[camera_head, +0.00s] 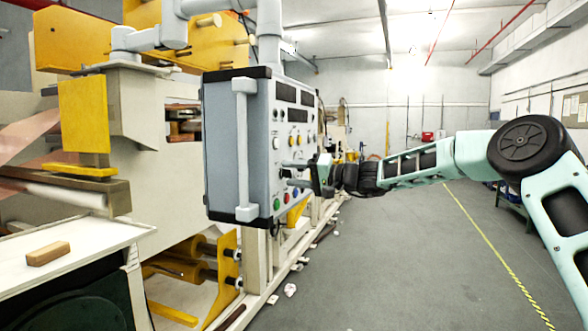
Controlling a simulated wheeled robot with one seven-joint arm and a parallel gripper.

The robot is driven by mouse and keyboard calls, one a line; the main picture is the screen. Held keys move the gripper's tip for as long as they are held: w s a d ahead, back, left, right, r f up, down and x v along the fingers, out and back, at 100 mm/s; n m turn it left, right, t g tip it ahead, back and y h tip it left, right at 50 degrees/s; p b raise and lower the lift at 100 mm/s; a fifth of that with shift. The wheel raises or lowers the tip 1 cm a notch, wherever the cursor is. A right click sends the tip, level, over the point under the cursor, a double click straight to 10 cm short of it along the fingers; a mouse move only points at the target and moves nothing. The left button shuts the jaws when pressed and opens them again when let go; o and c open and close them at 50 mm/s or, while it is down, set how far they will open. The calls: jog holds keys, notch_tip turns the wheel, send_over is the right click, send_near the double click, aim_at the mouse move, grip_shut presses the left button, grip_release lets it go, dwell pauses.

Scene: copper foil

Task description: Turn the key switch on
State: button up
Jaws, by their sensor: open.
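The control box (225,150) is grey with black edges and hangs from a pipe arm. Its panel faces right and is seen at a steep angle, with displays, knobs and coloured buttons. My gripper (287,173) is at the panel's middle height, its two fingers pointing left at the panel. The fingers are apart, with a gap between them and nothing visibly held. Knobs show on the panel just above the fingers. The key switch cannot be told apart at this angle and may be hidden behind the fingers. Whether the fingers touch the panel cannot be told.
A large machine with yellow parts (83,115) fills the left side. A white table (75,255) with a small wooden block (48,253) stands at lower left. The grey floor (400,260) to the right is open, with a yellow line. Small litter (290,290) lies by the machine.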

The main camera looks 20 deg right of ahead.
jog(key=shift+a, duration=0.1)
jog(key=c, duration=1)
jog(key=shift+f+b, duration=0.1)
jog(key=shift+b, duration=0.25)
jog(key=shift+m+b, duration=2)
jog(key=shift+m, duration=3.9)
jog(key=shift+f, duration=0.1)
